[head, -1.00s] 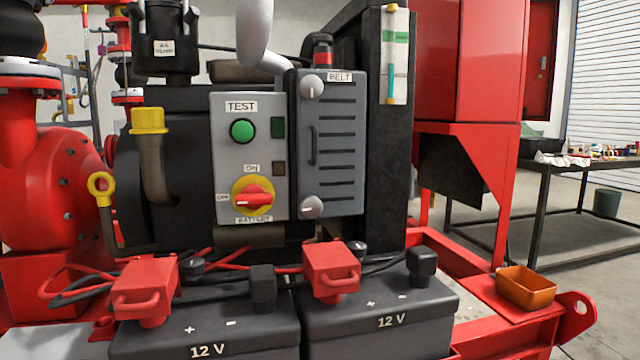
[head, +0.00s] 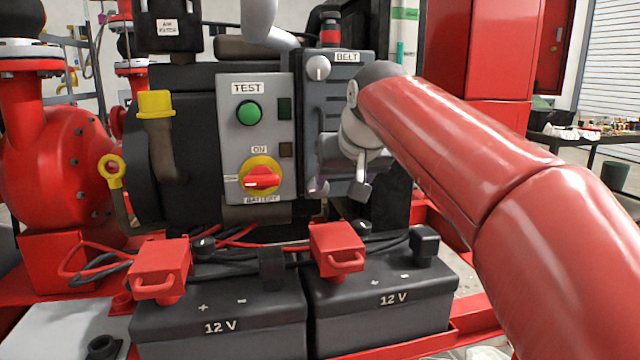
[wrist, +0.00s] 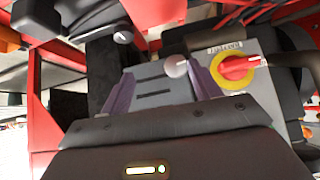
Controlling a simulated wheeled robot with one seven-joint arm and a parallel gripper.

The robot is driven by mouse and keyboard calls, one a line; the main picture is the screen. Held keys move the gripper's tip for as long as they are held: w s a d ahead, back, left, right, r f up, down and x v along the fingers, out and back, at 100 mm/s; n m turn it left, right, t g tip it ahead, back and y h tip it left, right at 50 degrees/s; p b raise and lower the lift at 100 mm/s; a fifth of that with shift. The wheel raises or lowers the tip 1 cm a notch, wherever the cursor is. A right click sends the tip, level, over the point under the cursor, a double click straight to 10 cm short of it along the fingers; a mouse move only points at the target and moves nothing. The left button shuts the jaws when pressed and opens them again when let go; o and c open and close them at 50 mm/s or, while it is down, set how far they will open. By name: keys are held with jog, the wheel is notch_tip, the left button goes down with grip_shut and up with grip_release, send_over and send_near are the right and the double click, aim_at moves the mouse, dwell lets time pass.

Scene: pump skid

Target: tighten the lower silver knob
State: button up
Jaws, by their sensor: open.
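The lower silver knob (wrist: 176,66) shows in the wrist view as a round pale knob at the corner of the dark grey slotted cover (wrist: 152,88). My gripper (wrist: 162,73) is open, with its two purple fingers on either side of the knob in that picture. The knob appears nearer the right finger; contact cannot be told. In the head view my gripper (head: 330,184) is in front of the lower part of the BELT cover (head: 345,92), and it and my arm largely hide the lower knob. The upper silver knob (head: 318,68) is in plain view.
The grey TEST panel (head: 268,130) with green button and red-yellow BATTERY switch (head: 262,179) is close left of the cover. Two 12 V batteries (head: 385,310) with red terminal covers (head: 337,248) and cables stand below.

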jog(key=w+a+f, duration=0.3)
jog(key=w+a, duration=0.1)
jog(key=w, duration=0.4)
jog(key=shift+a+f, duration=0.2)
jog(key=shift+f, duration=0.1)
jog(key=c, duration=1)
jog(key=shift+o, duration=0.2)
